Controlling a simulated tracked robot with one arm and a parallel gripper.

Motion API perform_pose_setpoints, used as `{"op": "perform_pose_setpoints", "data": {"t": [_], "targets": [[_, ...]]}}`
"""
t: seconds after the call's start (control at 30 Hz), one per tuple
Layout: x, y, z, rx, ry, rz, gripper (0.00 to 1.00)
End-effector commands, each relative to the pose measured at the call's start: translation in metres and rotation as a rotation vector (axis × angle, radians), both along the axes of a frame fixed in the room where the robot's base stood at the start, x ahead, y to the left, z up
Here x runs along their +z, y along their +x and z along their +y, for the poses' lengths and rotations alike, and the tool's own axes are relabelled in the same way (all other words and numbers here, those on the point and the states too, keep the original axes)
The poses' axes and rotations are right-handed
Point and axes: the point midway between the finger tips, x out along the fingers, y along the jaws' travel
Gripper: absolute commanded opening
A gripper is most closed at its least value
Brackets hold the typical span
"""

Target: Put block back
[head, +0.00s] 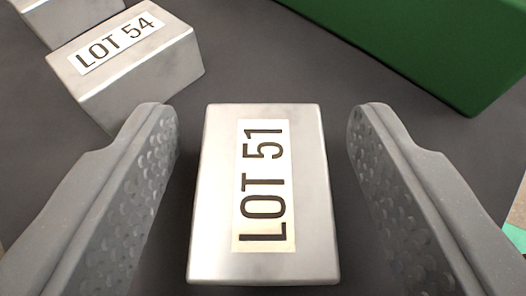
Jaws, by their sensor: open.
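A silver metal block labelled LOT 51 (216,200) lies on the dark grey surface in the middle of the head view. Its label reads sideways along its top. My gripper (262,125) is open, with one finger to the left of the block and one to the right. A gap shows on each side, so neither finger appears to touch the block. A second silver block labelled LOT 54 (150,78) sits at the upper left, tilted in the picture, just beyond the left fingertip.
Part of another silver block (75,18) shows at the top left corner, beside LOT 54. A large green box-like object (430,45) stands at the upper right. The dark surface (270,55) is clear between LOT 54 and the green object.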

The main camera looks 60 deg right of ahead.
Motion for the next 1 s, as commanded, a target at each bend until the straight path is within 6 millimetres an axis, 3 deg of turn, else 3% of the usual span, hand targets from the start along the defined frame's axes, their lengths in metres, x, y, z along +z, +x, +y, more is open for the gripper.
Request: {"op": "perform_pose_setpoints", "data": {"t": [0.17, 0.67, 1.0], "targets": [[0.006, -0.004, 0.011, 0.003, 0.004, -0.002, 0.54], [0.039, -0.038, 0.084, 0.003, 0.003, 0.0, 0.54], [0.046, -0.046, 0.1, -0.001, 0.001, 0.0, 0.54]]}}
